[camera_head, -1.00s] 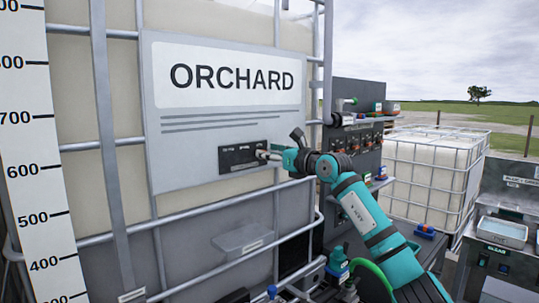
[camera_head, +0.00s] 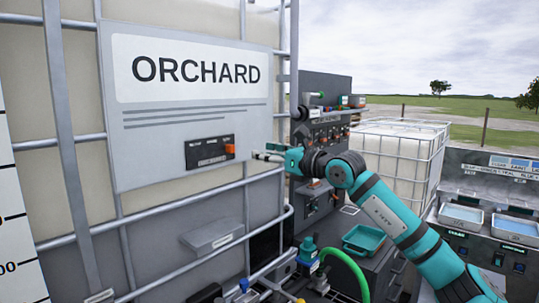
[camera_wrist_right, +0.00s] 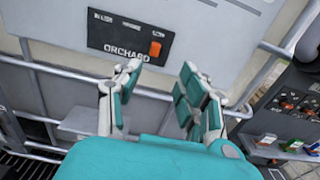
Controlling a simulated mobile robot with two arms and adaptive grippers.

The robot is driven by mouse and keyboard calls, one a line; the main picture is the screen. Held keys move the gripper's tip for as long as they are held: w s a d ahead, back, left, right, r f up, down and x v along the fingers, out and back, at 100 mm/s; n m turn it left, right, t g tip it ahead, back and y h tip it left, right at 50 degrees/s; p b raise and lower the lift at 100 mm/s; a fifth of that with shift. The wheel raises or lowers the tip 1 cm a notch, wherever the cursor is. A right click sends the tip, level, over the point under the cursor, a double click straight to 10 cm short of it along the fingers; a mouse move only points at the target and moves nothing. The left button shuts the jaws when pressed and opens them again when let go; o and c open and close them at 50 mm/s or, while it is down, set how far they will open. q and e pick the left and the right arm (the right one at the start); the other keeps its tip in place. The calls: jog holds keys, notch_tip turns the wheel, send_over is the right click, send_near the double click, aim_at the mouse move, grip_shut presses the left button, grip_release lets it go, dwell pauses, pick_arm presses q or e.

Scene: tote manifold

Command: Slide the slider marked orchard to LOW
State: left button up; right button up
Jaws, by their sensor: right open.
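The orchard slider is a black panel (camera_head: 207,152) with an orange knob (camera_head: 230,149), set low on the grey ORCHARD sign (camera_head: 180,115). In the right wrist view the panel (camera_wrist_right: 112,40) reads ORCHARD, with small labels along its top. The knob (camera_wrist_right: 155,48) is at the panel's right end, under the rightmost label, which looks like LOW. My right gripper (camera_head: 262,155) is just right of the knob, apart from it. In the wrist view its fingers (camera_wrist_right: 158,80) are spread and empty, below the panel. My left gripper is not in view.
The sign hangs on a caged tank with metal bars (camera_head: 65,150) around it. A dark panel with several fittings (camera_head: 322,125) stands behind my right arm. A green tray (camera_head: 364,239) and a green hose (camera_head: 350,265) are below it. Another caged tank (camera_head: 400,150) stands farther back.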

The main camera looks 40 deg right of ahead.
jog(key=shift+s, duration=0.45)
dwell(0.4)
